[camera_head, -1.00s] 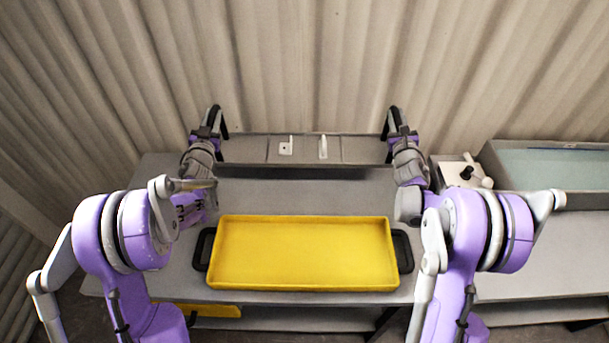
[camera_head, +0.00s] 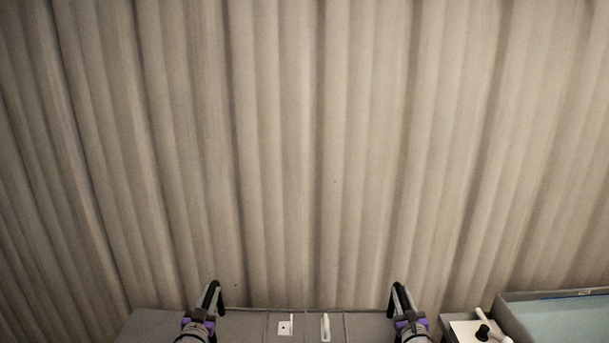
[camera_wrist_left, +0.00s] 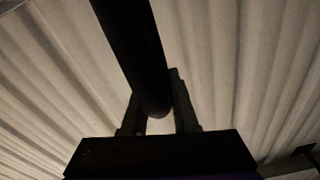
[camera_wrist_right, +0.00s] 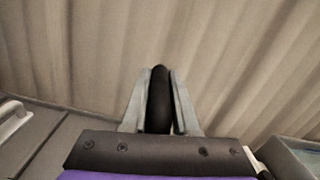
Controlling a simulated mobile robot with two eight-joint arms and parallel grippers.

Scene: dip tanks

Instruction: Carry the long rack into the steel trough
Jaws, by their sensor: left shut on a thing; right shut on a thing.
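My left gripper (camera_head: 213,298) is shut on the rack's black handle at the left end; the left wrist view shows the handle (camera_wrist_left: 135,50) between the fingers. My right gripper (camera_head: 401,298) is shut on the right-end handle (camera_wrist_right: 159,100). A grey-walled tank (camera_head: 503,312) with pale blue inside, possibly the steel trough, stands at the far right. Whether the rack is clear of the table cannot be told.
A small white box (camera_head: 465,328) with a black knob and white lever stands between the rack and the tank. The table front is out of view.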

